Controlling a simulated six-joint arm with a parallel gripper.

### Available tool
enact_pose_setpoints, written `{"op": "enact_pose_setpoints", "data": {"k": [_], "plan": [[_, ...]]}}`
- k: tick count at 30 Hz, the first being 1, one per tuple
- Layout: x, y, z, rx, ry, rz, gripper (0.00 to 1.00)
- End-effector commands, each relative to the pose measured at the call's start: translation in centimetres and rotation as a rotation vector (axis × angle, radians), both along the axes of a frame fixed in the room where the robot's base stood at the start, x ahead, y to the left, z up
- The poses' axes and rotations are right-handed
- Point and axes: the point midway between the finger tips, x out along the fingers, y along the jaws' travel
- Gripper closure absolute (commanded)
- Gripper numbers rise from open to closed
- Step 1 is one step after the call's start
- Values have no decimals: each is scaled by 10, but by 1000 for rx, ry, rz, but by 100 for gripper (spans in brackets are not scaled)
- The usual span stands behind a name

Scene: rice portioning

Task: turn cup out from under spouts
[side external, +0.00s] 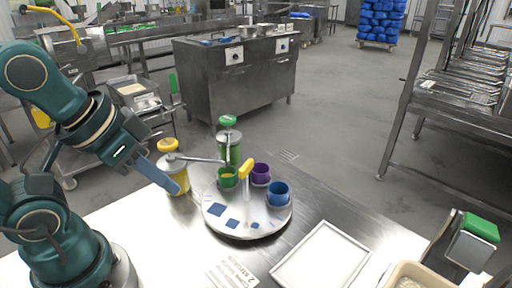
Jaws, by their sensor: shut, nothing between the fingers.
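A round metal turntable (247,222) sits on the steel table, with a yellow handle (246,168) standing near its middle. A green cup (228,178), a purple cup (261,173) and a blue cup (278,193) stand around its far and right rim. Blue square marks show on its near left part. A dispenser with a green lid (229,146) stands just behind the green cup. A yellow-lidded dispenser (179,172) stands left of it; a metal bar reaches from it toward the green cup. My gripper (178,189) is shut and empty, in front of the yellow-lidded dispenser, left of the turntable.
A shallow white tray (281,281) lies on the near right of the table. A beige bin (390,276) holding pale grains and a green-topped device (481,229) stand at the right edge. The table right of the turntable is clear.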

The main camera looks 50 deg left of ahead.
Motion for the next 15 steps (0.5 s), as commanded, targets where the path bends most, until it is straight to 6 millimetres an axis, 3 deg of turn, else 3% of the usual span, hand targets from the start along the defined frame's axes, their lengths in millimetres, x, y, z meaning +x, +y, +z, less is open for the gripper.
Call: {"op": "enact_pose_setpoints", "data": {"k": [12, 13, 15], "plan": [[0, 0, 0, 0, 0, 0, 100], [0, 0, 0, 0, 0, 0, 96], [-1, 0, 0, -3, 3, 6, 69]]}}
